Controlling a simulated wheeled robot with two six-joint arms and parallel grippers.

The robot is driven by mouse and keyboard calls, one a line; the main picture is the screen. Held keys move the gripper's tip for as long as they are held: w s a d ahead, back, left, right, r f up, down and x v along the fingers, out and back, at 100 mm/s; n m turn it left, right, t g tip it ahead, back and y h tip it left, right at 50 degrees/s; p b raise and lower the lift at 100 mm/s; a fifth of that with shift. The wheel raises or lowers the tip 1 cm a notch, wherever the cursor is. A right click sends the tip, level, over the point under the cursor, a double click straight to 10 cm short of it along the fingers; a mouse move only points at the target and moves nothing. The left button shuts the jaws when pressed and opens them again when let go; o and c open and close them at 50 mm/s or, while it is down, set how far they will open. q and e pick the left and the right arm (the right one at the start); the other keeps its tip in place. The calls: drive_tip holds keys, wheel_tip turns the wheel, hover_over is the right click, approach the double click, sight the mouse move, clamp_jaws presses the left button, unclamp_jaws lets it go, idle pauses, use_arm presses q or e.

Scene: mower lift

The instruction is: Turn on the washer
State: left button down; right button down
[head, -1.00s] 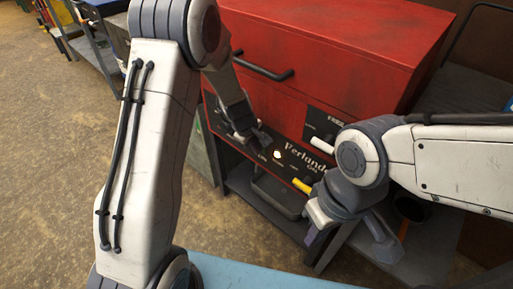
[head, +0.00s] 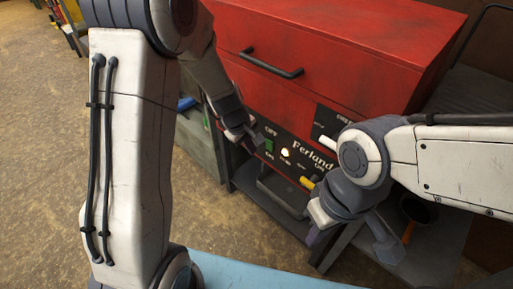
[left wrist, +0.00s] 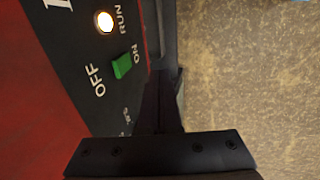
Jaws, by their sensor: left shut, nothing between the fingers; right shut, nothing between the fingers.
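The red washer (head: 330,55) stands in the middle of the head view with a black control panel (head: 300,158) on its front. A green switch (head: 268,146) sits on the panel between OFF and ON labels; it also shows in the left wrist view (left wrist: 122,66), on the ON side. The round RUN lamp (left wrist: 104,21) beside it is lit, and it glows in the head view (head: 285,152). My left gripper (head: 256,138) is shut and empty, just beside the switch and apart from it in the wrist view. My right gripper (head: 314,237) is shut and empty, below the panel.
A yellow handle (head: 307,183) and a white handle (head: 327,143) are on the washer's front, near my right arm. A black bar handle (head: 271,64) is above the panel. A dark shelf stands below.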

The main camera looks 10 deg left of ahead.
use_arm(q)
drive_tip(key=s+r, duration=0.1)
drive_tip(key=s+a+r+p, duration=0.1)
drive_tip(key=r, duration=0.2)
drive_tip(key=shift+s+a+r, duration=0.4)
drive_tip(key=s+d+r+m+g, duration=0.1)
drive_tip(key=s+d+r+m, duration=0.4)
drive_tip(key=s+d+m, duration=0.35)
drive_tip(key=s+d+r+m+g, duration=0.25)
drive_tip(key=s+m, duration=0.75)
drive_tip(key=s, duration=0.6)
wheel_tip(320, 180, up, 23)
drive_tip(key=y+p, duration=0.1)
drive_tip(key=p, duration=2.1)
wheel_tip(320, 180, down, 56)
drive_tip(key=d+b, duration=0.1)
drive_tip(key=b, duration=5.4)
drive_tip(key=shift+w+f+m+b, duration=0.15)
drive_tip(key=shift+w+m+b, duration=0.1)
drive_tip(key=shift+m+b, duration=0.1)
